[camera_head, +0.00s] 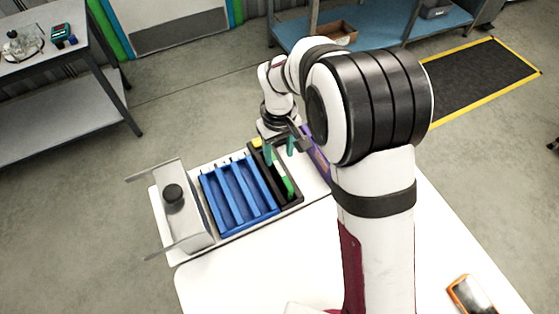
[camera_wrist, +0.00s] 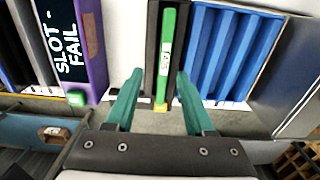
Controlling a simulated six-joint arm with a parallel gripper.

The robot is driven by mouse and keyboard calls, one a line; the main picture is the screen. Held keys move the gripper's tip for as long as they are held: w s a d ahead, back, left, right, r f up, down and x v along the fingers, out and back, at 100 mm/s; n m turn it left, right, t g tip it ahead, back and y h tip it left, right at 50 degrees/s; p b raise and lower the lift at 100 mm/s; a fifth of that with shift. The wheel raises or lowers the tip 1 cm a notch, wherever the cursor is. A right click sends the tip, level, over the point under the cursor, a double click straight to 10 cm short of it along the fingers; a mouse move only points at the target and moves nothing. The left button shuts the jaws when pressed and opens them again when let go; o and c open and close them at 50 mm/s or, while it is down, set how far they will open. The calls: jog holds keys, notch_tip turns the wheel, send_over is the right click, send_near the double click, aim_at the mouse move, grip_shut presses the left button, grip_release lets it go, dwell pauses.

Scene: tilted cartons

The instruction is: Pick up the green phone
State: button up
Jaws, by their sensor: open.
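The green phone (camera_head: 289,187) stands on edge in a narrow black carton (camera_head: 293,202). In the wrist view the green phone (camera_wrist: 167,45) shows as a long green strip with a pale label, and the black carton (camera_wrist: 151,45) lies around it. My gripper (camera_head: 280,151) is above the far end of the carton. In the wrist view my gripper (camera_wrist: 159,74) is open and empty, its teal fingers on either side of the carton's near end. The fingers look apart from the phone; the exact height gap cannot be told. My arm hides part of the table.
A blue slotted tray (camera_head: 238,190) stands left of the carton, with a grey metal bracket (camera_head: 165,222) beyond it. A purple unit (camera_wrist: 97,50) with a "SLOT-FAIL" screen stands on the other side. An orange-edged phone (camera_head: 467,297) lies at the table's right.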

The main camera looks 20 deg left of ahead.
aim_at(277, 165)
jog(key=f, duration=0.5)
jog(key=shift+s+a+f, duration=0.15)
jog(key=shift+s+f, duration=0.1)
jog(key=shift+f, duration=0.05)
grip_shut()
jog(key=shift+r, duration=0.1)
